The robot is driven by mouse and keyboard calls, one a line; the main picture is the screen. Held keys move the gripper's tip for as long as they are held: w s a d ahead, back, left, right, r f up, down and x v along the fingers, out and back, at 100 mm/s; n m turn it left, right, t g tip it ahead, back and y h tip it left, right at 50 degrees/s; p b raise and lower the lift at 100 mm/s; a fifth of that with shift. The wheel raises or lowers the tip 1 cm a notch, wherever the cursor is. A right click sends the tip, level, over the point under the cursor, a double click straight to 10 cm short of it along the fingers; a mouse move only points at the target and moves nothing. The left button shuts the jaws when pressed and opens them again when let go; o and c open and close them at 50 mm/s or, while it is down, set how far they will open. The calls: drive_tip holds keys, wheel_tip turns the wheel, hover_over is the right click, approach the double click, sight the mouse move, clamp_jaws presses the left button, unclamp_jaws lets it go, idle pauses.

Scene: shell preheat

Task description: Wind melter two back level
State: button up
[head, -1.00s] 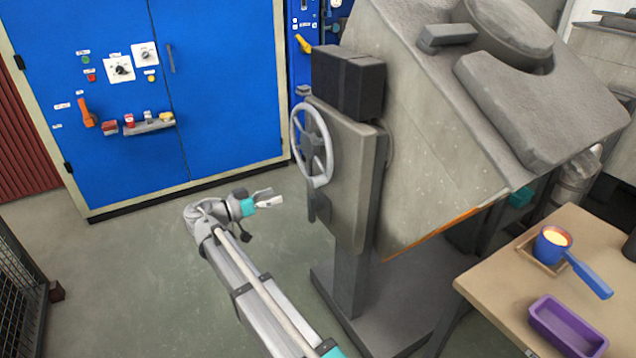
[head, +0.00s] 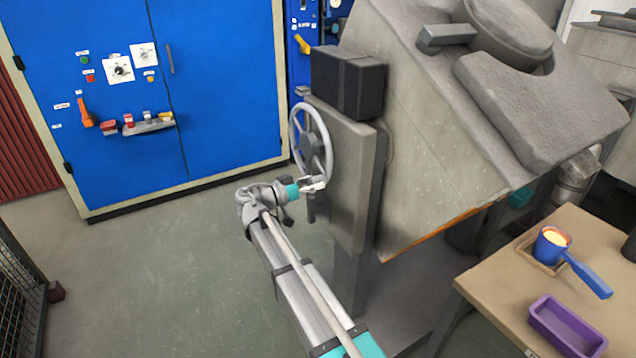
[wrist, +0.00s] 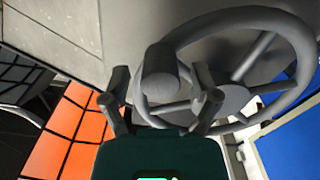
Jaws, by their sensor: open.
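The melter (head: 440,140) is a big grey body, tilted, on a stand at the centre right; no number is readable on it. Its grey spoked handwheel (head: 293,130) is on the stand's left side. My gripper (head: 318,183) is at the wheel's lower rim, open. In the wrist view the wheel (wrist: 240,16) fills the upper right. Its round crank knob (wrist: 160,72) shows between the two spread fingers of my gripper (wrist: 163,88). I cannot tell whether the fingers touch the knob.
A blue cabinet (head: 220,80) with switches stands behind on the left. A table (head: 500,270) at right holds a blue ladle (head: 585,275) with glowing content and a purple tray (head: 540,325). A mesh guard (head: 15,300) is at lower left. Floor between is clear.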

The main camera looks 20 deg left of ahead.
drive_tip(key=shift+w+d, duration=0.3)
